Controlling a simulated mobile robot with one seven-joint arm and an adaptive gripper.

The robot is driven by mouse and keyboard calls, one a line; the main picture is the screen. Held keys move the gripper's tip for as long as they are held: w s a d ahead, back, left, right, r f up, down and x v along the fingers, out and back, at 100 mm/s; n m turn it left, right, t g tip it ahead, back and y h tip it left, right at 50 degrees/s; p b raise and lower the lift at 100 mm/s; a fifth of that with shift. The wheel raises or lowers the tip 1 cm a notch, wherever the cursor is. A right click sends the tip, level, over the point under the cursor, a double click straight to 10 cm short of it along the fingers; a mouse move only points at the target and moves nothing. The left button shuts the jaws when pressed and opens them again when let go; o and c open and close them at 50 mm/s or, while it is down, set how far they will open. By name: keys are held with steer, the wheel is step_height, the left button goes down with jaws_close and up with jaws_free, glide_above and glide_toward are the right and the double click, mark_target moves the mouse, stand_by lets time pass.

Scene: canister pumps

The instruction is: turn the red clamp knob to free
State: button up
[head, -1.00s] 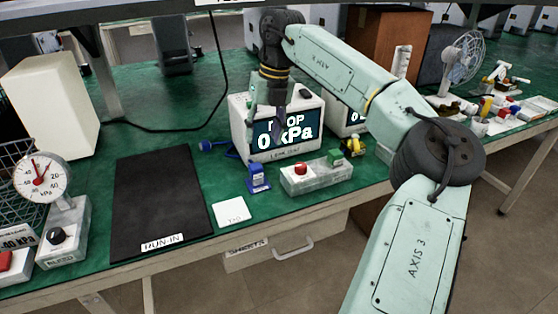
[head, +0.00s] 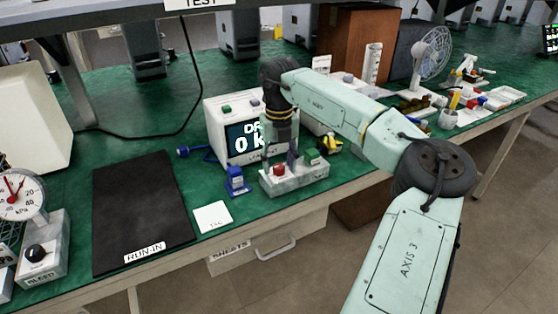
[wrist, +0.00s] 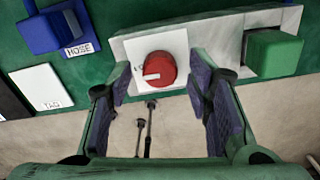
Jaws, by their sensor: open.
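The red clamp knob (wrist: 159,69) is a round dial with a white pointer line, on a white plate of a grey block (wrist: 215,22). The pointer points left in the wrist view. In the head view the knob (head: 280,170) sits on the block's left part. My gripper (wrist: 163,85) is open, its two fingers to the left and right of the knob in the wrist view. The fingers do not visibly touch it, and I cannot tell their exact height. In the head view my gripper (head: 283,160) is over the block, partly hiding it.
A green block (wrist: 273,53) sits on the right of the grey block. A blue hose fitting (wrist: 55,30) and a white tag card (wrist: 40,87) lie to the left. A pressure display (head: 222,126) stands behind. The table's front edge is close.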

steer(key=shift+f, duration=0.15)
steer(key=shift+c, duration=0.2)
jaws_close()
stand_by(0.4)
